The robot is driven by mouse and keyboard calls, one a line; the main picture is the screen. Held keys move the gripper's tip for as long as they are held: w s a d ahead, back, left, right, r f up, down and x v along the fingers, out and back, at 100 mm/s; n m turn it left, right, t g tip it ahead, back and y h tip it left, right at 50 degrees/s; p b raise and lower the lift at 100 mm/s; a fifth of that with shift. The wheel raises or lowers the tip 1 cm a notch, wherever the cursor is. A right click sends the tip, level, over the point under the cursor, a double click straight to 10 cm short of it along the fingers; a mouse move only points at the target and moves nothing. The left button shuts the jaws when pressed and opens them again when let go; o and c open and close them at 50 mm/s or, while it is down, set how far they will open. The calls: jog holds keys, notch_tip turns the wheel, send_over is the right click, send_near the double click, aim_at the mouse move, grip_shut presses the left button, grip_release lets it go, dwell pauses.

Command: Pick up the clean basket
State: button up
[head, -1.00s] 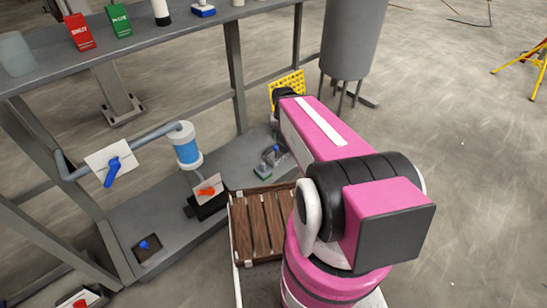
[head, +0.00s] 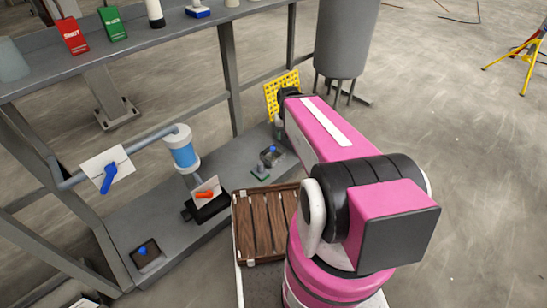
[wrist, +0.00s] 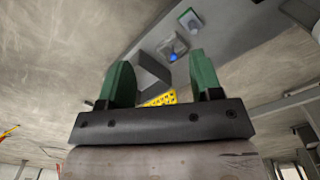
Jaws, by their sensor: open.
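My gripper (wrist: 158,85) is open, with two green fingers and nothing between them. I cannot tell for certain which thing is the clean basket. A grey piece with a blue knob (wrist: 172,56) lies beyond the fingers in the wrist view, apart from them. A small dark piece with a blue knob (head: 270,154) stands on the lower deck in the head view, near a green pad (head: 260,174). Another blue knob (head: 143,251) sits on a dark square at the deck's left end.
A yellow perforated panel (head: 281,95) stands at the deck's far end, by a grey tank (head: 343,40). A blue-and-white cylinder (head: 183,153) joins a pipe with a blue-handled valve (head: 108,177). A shelf (head: 150,45) overhangs the deck (head: 155,225). Wooden slats (head: 262,228) lie before me.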

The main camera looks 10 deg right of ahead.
jog(key=shift+o, duration=0.4)
jog(key=m, duration=1.3)
send_over(273, 147)
notch_tip(273, 147, down, 31)
jog(key=shift+w+r, duration=0.1)
jog(key=shift+r, duration=0.1)
jog(key=shift+w+a+f, duration=0.1)
jog(key=shift+f, duration=0.45)
notch_tip(273, 147, down, 10)
jog(key=shift+f, duration=0.1)
jog(key=c, duration=1.1)
